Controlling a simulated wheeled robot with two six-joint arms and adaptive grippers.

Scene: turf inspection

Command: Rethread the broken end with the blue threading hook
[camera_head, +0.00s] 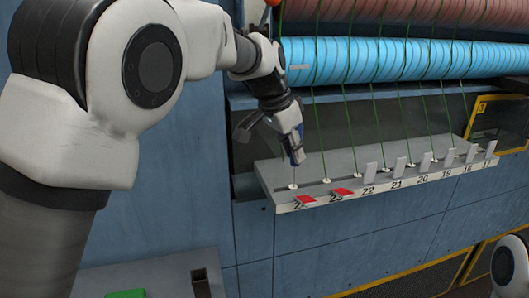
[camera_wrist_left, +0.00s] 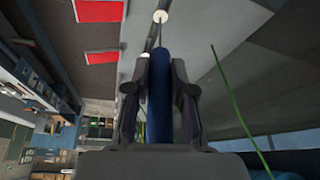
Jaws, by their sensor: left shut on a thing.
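My left gripper (camera_head: 294,150) is shut on the blue threading hook (camera_wrist_left: 160,95), pointing down over the left end of the grey ledge (camera_head: 315,168). The hook's thin shaft reaches down to the white eyelet (camera_head: 293,186) at the leftmost position; the wrist view also shows its tip at this eyelet (camera_wrist_left: 160,17). Whether it is inside the hole, I cannot tell. A green thread (camera_wrist_left: 240,110) hangs to the right of the hook in the wrist view, with its upper end seeming free. Whether this is the broken end, I cannot tell. My right gripper is out of view.
Red tabs (camera_head: 342,191) mark the two leftmost positions; grey tabs (camera_head: 397,170) stand upright along the others. Green threads run from the blue roller (camera_head: 380,60) to the eyelets. A yellow-framed panel (camera_head: 497,112) is at right. A green object (camera_head: 127,294) lies lower left.

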